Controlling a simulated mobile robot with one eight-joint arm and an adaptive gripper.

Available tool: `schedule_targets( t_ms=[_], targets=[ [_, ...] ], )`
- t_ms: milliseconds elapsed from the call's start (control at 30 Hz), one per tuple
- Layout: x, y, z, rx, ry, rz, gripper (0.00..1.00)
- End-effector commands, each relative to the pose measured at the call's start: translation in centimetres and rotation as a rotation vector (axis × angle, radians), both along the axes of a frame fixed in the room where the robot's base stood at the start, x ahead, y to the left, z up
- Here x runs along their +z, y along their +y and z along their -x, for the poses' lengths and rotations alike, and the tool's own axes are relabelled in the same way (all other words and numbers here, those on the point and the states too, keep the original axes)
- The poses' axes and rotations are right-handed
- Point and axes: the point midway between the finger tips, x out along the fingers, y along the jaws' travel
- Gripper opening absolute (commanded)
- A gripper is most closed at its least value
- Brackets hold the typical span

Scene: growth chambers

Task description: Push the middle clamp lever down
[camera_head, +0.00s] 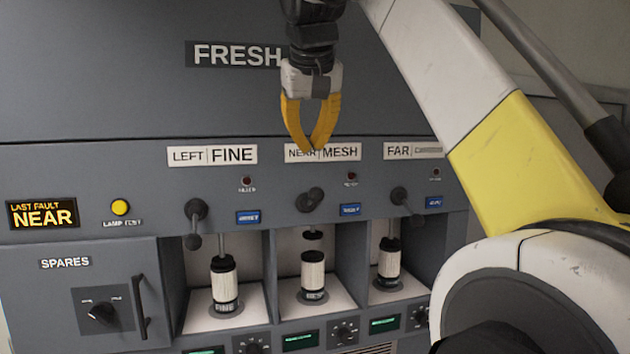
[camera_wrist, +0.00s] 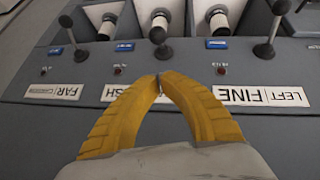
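The middle clamp lever (camera_head: 311,199) is a dark lever with a round knob, under the NEAR MESH label. It juts outward from the panel, unlike the side levers, which hang down. In the wrist view its knob (camera_wrist: 157,35) is just beyond my fingertips, apart from them. Below it, a dark clamp pad (camera_head: 313,235) hangs above the middle cartridge (camera_head: 313,272) with a gap between. My gripper (camera_head: 318,148) has yellow fingers pointing down in front of the label, above the lever. Its tips meet and hold nothing; they also meet in the wrist view (camera_wrist: 159,78).
The left lever (camera_head: 194,225) and right lever (camera_head: 406,206) flank the middle one. Cartridges stand in the left bay (camera_head: 224,284) and right bay (camera_head: 389,262). A SPARES door (camera_head: 70,300) with a handle is at lower left. The panel between the levers is mostly flat.

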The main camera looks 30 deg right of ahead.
Motion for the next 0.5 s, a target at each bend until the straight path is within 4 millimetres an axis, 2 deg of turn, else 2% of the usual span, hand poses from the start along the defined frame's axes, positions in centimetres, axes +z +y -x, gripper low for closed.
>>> schedule_targets(
  t_ms=[133, 300, 500],
  targets=[
    [-2.5, -0.9, -1.5, -0.001, 0.000, 0.000, 0.00],
    [-4.8, -1.2, -0.7, -0.001, 0.000, 0.001, 0.00],
    [-5.9, -1.3, -0.5, 0.000, 0.000, 0.000, 0.00]
  ],
)
